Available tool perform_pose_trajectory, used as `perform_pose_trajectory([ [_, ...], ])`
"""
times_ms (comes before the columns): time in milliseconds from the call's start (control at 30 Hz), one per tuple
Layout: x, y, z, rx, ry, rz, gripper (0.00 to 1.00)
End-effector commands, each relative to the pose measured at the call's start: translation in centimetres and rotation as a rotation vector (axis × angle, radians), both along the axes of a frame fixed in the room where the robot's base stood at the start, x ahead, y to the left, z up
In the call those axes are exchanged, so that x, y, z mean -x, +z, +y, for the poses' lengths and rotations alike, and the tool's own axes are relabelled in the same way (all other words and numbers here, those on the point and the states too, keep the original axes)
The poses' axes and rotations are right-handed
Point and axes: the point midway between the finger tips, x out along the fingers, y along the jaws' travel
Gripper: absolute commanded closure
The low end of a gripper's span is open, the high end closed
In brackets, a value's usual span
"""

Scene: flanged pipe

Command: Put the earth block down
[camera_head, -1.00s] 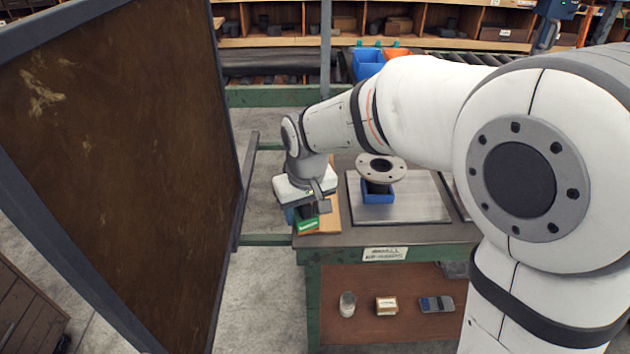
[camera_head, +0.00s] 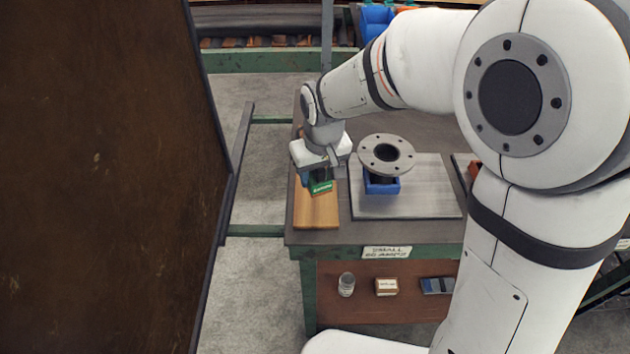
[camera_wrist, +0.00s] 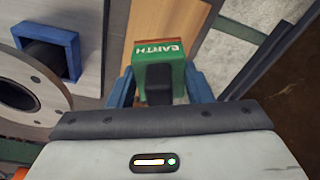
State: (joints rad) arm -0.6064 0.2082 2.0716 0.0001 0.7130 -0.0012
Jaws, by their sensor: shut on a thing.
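The earth block (camera_head: 321,187) is green with white lettering, and the wrist view shows the word EARTH on it (camera_wrist: 158,50). My gripper (camera_head: 318,178) is shut on it, with one blue finger on each side in the wrist view (camera_wrist: 160,84). The gripper points down over the far part of a wooden board (camera_head: 316,216) at the table's left end. I cannot tell whether the block touches the board or hangs just above it.
Right of the board, a grey flanged pipe (camera_head: 386,150) stands in a blue holder (camera_head: 382,187) on a metal plate (camera_head: 432,206), close to my gripper. A large brown panel (camera_head: 95,180) rises at the left. The near half of the board is bare.

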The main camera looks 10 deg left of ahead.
Motion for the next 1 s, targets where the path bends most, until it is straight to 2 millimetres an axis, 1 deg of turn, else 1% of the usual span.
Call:
perform_pose_trajectory([
  [33,0.1,-0.8,0.2,0.000,0.004,0.001,1.00],
  [100,0.2,-1.7,0.3,0.000,0.007,0.000,1.00],
  [267,0.3,-2.9,0.5,-0.001,0.013,-0.001,1.00],
  [400,0.4,-4.9,0.6,0.001,0.015,0.001,1.00],
  [500,0.4,-5.9,0.6,0.000,0.015,-0.001,1.00],
  [900,0.4,-6.5,0.7,-0.002,0.017,-0.004,1.00],
  [933,0.4,-6.6,0.7,-0.001,0.017,-0.002,0.54],
  [1000,0.4,-6.5,0.7,-0.001,0.017,-0.002,0.48],
])
